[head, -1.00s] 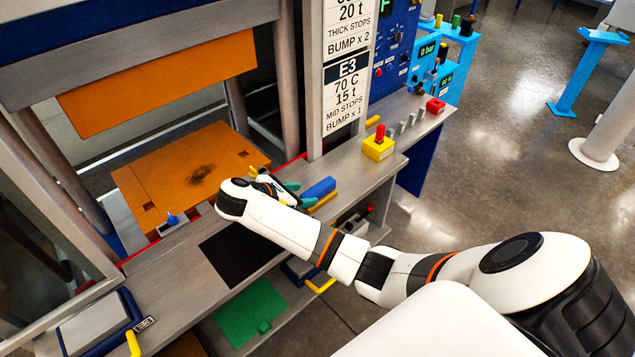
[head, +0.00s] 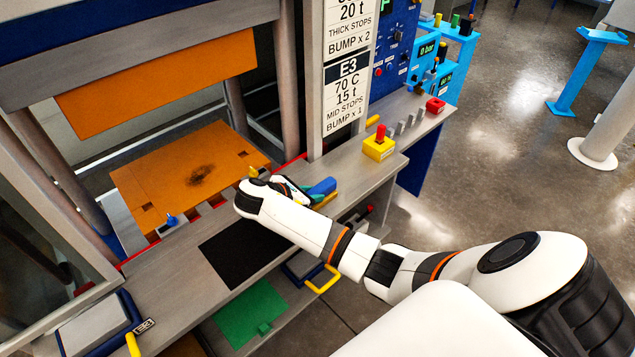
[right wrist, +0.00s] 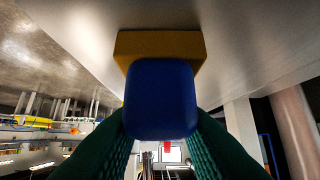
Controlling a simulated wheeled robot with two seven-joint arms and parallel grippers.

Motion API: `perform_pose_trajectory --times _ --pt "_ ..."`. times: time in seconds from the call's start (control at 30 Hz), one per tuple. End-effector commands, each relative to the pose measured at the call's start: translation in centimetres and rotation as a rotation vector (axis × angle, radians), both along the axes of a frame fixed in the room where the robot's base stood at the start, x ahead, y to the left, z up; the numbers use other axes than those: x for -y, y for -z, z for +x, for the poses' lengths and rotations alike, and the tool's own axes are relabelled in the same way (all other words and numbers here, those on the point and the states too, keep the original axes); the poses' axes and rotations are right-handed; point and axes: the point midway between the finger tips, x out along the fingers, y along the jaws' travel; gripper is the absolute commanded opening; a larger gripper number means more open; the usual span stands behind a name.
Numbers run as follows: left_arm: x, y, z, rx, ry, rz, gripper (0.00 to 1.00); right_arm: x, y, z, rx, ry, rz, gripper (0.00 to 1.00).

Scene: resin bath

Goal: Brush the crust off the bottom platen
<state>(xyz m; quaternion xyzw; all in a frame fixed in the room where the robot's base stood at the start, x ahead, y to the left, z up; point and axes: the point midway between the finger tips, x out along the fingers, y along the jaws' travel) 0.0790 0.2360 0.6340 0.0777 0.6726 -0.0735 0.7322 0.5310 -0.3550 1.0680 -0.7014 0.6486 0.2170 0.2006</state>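The orange bottom platen (head: 160,188) lies flat in the press, with a dark crust patch (head: 201,174) near its middle. A blue handle (head: 322,187), apparently the brush's, lies over a yellow part on the grey ledge right of the platen. My right gripper (head: 312,193) has its green fingers at either side of this handle. In the right wrist view the blue block (right wrist: 161,98) sits between the fingers, with a yellow-orange block (right wrist: 160,46) behind it. Whether the fingers press on it is unclear. My left gripper is out of view.
The orange upper platen (head: 160,85) hangs above. A blue-knobbed piece (head: 171,220) stands at the platen's front edge. A black mat (head: 245,250) lies on the ledge. A yellow box with a red button (head: 379,146) stands to the right, near a press column.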

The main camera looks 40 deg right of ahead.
Motion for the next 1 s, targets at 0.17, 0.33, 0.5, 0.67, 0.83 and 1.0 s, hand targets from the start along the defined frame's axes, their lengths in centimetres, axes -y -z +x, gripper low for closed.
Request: perform_pose_trajectory --times 0.17,0.33,0.5,0.67,0.83,1.0 --pt "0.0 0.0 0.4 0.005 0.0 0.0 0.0 0.0 -0.1 0.0 0.001 0.0 -0.001 0.0" --pt "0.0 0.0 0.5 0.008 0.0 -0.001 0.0 0.0 -0.8 0.1 0.003 -0.001 -0.001 0.0" --pt "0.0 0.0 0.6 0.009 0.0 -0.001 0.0 0.0 -2.2 0.1 0.004 -0.001 -0.001 0.0" --pt "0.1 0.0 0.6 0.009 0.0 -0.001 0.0 0.0 -3.5 0.1 0.004 -0.001 -0.001 0.0" --pt "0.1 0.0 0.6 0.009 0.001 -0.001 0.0 0.0 -4.8 0.1 0.004 0.0 -0.001 0.0" --pt "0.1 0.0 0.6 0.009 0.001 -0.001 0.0 -0.1 -6.2 0.1 0.005 -0.002 0.002 0.0"
